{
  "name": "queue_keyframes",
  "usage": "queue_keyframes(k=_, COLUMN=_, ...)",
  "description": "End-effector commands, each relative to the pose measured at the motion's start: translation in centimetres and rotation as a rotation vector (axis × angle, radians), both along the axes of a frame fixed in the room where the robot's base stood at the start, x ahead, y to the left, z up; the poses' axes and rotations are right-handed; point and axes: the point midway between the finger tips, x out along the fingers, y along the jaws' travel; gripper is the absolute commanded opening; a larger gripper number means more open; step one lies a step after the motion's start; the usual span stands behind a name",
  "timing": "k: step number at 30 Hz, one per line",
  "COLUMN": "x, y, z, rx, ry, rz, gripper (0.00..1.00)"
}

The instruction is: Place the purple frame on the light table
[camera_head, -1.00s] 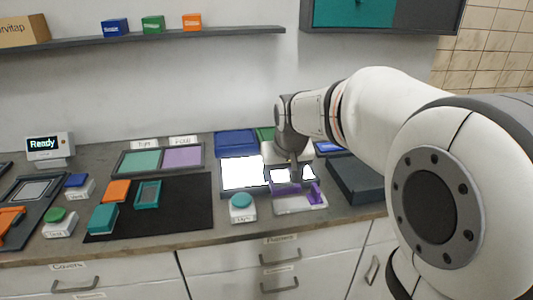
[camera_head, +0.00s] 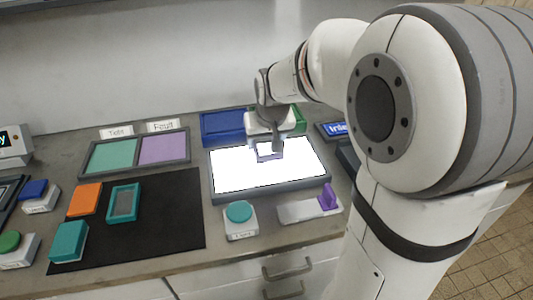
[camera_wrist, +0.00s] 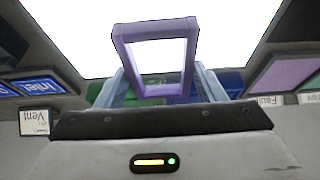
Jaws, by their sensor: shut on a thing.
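The purple frame (camera_wrist: 189,75) is a small square with an open middle. In the wrist view my gripper (camera_wrist: 158,86) is shut on its near edge, and the frame stands out ahead of the fingers. In the head view my gripper (camera_head: 270,146) holds the frame (camera_head: 262,158) over the back middle of the light table (camera_head: 235,175). The light table is a glowing white panel in a dark surround, and it fills the top of the wrist view (camera_wrist: 235,35). I cannot tell whether the frame touches the panel.
A white stand with a purple upright (camera_head: 327,198) and a teal button (camera_head: 239,212) are in front of the light table. A blue tray (camera_head: 222,126) lies behind it. A black mat (camera_head: 175,215) with teal and orange pieces is left. The panel's front is clear.

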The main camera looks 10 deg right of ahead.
Motion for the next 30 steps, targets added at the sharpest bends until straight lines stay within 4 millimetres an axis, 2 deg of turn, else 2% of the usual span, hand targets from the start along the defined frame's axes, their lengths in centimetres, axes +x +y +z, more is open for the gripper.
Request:
queue_keyframes(k=5, x=0.0, y=0.0, z=-1.4, rx=0.000, ry=0.000, rz=0.000, gripper=0.35)
queue_keyframes(k=12, x=0.0, y=0.0, z=-4.6, rx=0.000, ry=0.002, rz=0.000, gripper=0.35)
queue_keyframes(k=23, x=0.0, y=0.1, z=-5.1, rx=0.001, ry=-0.002, rz=0.001, gripper=0.35)
queue_keyframes(k=24, x=0.0, y=0.1, z=-4.9, rx=0.000, ry=-0.001, rz=0.002, gripper=0.65)
queue_keyframes(k=30, x=0.0, y=0.1, z=-4.9, rx=0.000, ry=-0.001, rz=0.002, gripper=0.82)
